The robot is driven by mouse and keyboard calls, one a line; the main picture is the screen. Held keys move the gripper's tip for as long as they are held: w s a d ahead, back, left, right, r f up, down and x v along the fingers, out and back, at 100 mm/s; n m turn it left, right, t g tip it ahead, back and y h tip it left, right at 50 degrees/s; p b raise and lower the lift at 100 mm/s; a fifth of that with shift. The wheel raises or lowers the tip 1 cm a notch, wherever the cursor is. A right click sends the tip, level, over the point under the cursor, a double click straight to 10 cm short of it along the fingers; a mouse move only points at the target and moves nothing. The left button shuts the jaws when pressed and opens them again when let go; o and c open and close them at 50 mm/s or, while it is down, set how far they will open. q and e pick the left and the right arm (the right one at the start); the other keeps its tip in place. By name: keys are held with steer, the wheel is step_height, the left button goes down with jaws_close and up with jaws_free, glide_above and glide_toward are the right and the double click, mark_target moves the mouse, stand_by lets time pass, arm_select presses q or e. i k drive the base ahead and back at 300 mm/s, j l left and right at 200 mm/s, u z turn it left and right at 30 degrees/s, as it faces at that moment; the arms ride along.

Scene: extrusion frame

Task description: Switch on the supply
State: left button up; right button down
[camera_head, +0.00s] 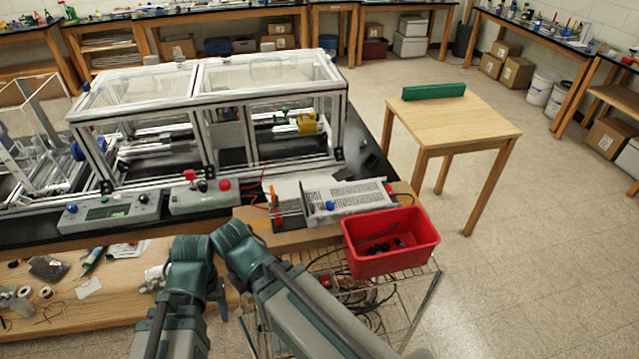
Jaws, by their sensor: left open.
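The supply looks to be the white, slotted metal case (345,199) on the bench's right end, with a blue knob on its near side and a red part at its right end. Its switch cannot be made out for certain. My left arm shows at the bottom, with teal joints just in front of the bench edge. My left gripper (220,298) shows only in small part among the arm links, low and left of the case, apart from it; it is open, and its fingertips are largely hidden. My right gripper is not in view.
A red bin (391,242) with dark parts stands right in front of the case, on a wire cart. A framed clear enclosure (210,120) stands behind. Grey control boxes (110,212) with knobs lie left.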

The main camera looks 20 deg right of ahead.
mark_target(389, 189)
steer(key=i+l+z, duration=0.1)
steer(key=z, duration=1.3)
